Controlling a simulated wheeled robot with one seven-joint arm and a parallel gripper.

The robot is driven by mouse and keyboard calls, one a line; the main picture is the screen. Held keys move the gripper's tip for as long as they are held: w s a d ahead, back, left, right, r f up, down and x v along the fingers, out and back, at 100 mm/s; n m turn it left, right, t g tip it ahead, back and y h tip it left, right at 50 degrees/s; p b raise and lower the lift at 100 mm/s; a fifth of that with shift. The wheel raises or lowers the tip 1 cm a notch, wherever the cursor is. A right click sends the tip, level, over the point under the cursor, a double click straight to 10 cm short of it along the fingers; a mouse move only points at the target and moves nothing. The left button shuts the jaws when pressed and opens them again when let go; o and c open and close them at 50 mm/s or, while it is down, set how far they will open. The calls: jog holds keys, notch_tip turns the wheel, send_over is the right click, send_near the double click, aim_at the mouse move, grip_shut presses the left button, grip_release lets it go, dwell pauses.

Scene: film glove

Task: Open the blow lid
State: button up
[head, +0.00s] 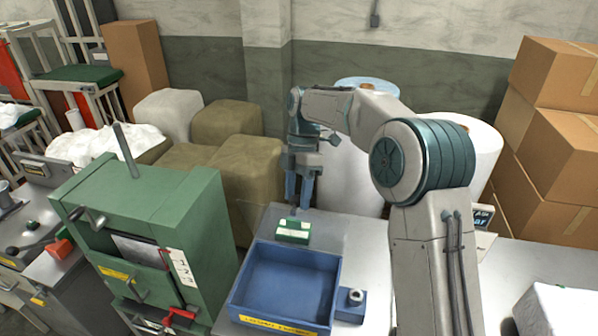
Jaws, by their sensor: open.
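No part is clearly marked as the blow lid, and I cannot tell which one it is. A small blue block with a round metal fitting (354,297) stands at the right of the blue tray. A green machine (150,225) with levers, a front opening and red handles stands at the left. My gripper (299,203) points down above the far part of the grey table, behind the blue tray. Its jaws are open, and I see nothing held. A small green and white pack (293,231) lies just below and in front of it; contact looks absent.
The empty blue tray (283,285) with a yellow label sits on the grey table (350,238). White film rolls (345,185) stand behind my arm. Cardboard boxes (560,150) are stacked at the right, brown sacks (240,165) behind. A white block (560,310) lies front right.

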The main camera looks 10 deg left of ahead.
jog(key=v, duration=1.1)
jog(key=shift+s, duration=0.1)
